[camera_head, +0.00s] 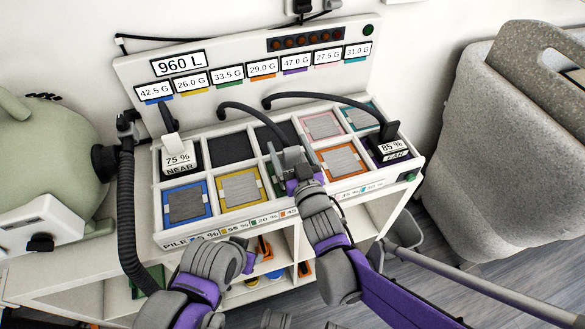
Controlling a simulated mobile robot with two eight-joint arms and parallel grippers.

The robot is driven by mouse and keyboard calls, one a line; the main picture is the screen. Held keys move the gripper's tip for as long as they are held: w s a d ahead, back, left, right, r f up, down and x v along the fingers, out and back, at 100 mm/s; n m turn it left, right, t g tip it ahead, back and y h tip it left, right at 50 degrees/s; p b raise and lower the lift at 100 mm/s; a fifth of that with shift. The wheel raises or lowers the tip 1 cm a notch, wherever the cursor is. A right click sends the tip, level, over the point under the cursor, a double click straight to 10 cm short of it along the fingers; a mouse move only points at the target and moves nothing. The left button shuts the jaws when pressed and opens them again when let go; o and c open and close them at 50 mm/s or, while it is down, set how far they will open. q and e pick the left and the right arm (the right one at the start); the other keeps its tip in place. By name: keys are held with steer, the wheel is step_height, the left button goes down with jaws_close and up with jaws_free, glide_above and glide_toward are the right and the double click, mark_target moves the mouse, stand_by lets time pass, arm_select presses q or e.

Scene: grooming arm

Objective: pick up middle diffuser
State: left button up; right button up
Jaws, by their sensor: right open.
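My right gripper (291,157) is open over the middle of the white tray rack (236,219), pointing away from me. The middle black hose (252,112) arches from the back panel down to the gripper's fingers. The middle diffuser at its end is mostly hidden by the gripper; I cannot tell whether the fingers touch it. The near diffuser (178,161), labelled 75 % NEAR, stands in the left compartment. The far diffuser (393,145), labelled 85 % FAR, stands at the right. My left arm is folded at the bottom left; its gripper does not show clearly.
Coloured pads lie in the rack: blue (187,204), yellow (240,188), orange (342,160) and pink (322,126). The back panel (230,65) carries weight labels. A ribbed hose (128,220) hangs at the left. A large grey container (510,150) stands at the right.

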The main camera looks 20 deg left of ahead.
steer(key=shift+w+a, duration=0.2)
steer(key=shift+w, duration=0.05)
steer(key=shift+c, duration=0.3)
jaws_close()
